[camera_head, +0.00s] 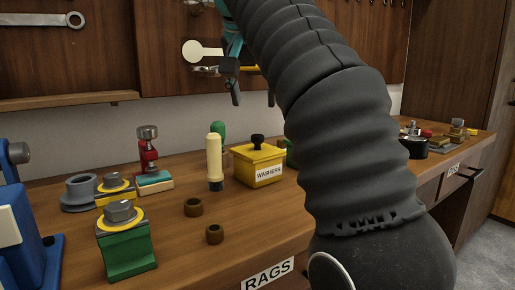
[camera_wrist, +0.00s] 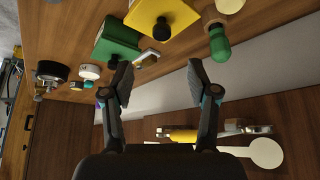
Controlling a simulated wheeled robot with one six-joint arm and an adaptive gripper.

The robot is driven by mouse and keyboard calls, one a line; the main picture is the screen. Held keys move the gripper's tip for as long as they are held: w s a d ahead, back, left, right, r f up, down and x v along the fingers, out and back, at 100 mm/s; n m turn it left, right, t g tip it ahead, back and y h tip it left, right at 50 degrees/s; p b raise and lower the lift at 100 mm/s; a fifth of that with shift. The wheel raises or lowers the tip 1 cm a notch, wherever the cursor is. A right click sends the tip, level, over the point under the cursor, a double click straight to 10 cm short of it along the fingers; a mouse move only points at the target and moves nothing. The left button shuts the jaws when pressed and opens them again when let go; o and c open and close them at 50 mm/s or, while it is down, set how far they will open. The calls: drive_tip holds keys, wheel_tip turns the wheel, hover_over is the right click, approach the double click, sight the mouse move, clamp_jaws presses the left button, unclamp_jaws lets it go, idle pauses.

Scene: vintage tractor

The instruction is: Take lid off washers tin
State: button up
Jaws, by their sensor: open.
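The washers tin (camera_head: 268,174) is a yellow box with a white "WASHERS" label, standing upright on the wooden workbench. Its yellow lid (camera_head: 272,151) is on top, with a black knob (camera_head: 257,141) at the middle. In the wrist view the yellow lid (camera_wrist: 148,12) and its dark knob (camera_wrist: 161,30) show at the top edge, partly cut off. My gripper (camera_head: 253,97) is open and empty, above the tin and apart from it. Its two spread fingers also show in the wrist view (camera_wrist: 160,74), with the knob beyond the gap between them.
A green container (camera_wrist: 115,42) with a dark knob stands beside the tin, mostly hidden by my arm in the head view. A green-handled item (camera_head: 218,130) and a cream-handled tool (camera_head: 214,158) stand left of the tin. Tools hang on the wall board (camera_head: 165,50) behind.

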sight(257, 135)
drive_tip(key=shift+a+x, duration=0.2)
drive_tip(key=shift+x, duration=5.35)
clamp_jaws()
